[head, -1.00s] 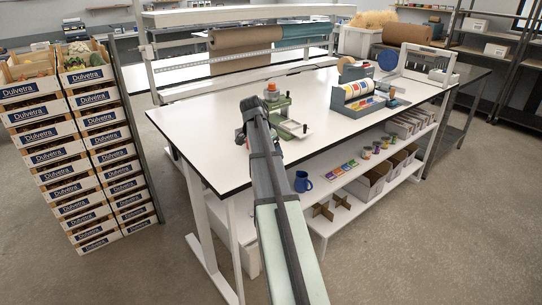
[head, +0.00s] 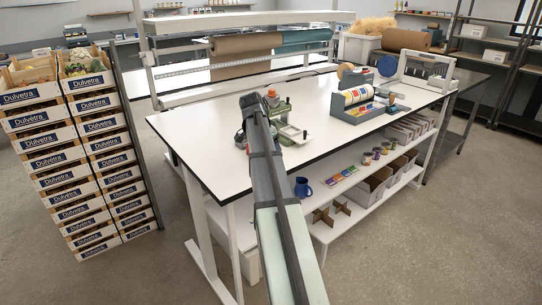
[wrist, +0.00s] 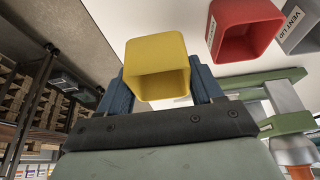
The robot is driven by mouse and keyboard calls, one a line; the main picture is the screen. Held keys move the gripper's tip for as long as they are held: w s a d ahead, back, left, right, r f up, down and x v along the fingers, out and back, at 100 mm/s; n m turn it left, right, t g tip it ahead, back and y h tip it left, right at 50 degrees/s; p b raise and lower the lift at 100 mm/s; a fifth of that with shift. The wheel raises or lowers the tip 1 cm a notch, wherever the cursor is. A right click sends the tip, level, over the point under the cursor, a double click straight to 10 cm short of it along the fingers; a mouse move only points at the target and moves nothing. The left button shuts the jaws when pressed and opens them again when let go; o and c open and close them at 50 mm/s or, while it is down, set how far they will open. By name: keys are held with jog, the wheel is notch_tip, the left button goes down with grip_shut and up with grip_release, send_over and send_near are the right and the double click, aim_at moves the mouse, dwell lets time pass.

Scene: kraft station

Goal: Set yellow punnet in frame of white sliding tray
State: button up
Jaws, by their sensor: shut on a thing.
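In the wrist view, the yellow punnet (wrist: 158,54) is an open, square-mouthed box. It sits between the two blue fingers of my gripper (wrist: 161,84), which is shut on it. In the head view, my gripper is mostly hidden by my arm, above the white table near the green fixture (head: 283,109). The fixture's white tray (head: 294,133) lies just right of my arm. In the wrist view, green bars of this fixture (wrist: 262,79) are right of the punnet. The tray's frame is not clear in either view.
In the wrist view, a red punnet (wrist: 243,30) and a grey one (wrist: 300,32) stand close to the right of the yellow one. A label roll dispenser (head: 358,103) stands farther right on the table. The table's left part (head: 200,125) is clear. Stacked crates (head: 70,150) stand left.

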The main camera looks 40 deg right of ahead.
notch_tip(320, 180, up, 5)
jog(key=shift+r, duration=0.5)
jog(key=shift+w+d+r, duration=0.2)
jog(key=shift+d, duration=0.05)
jog(key=w+d+n+t+y, duration=0.2)
jog(key=w+d+n, duration=0.3)
jog(key=d+n, duration=0.4)
jog(key=w+d+n+t+y, duration=0.25)
jog(key=w+d+n, duration=0.25)
jog(key=d+n, duration=0.45)
jog(key=shift+m, duration=0.25)
jog(key=shift+w+d+f, duration=0.1)
jog(key=shift+d+f, duration=0.05)
jog(key=shift+f, duration=2.25)
jog(key=shift+f, duration=0.6)
jog(key=o, duration=1.1)
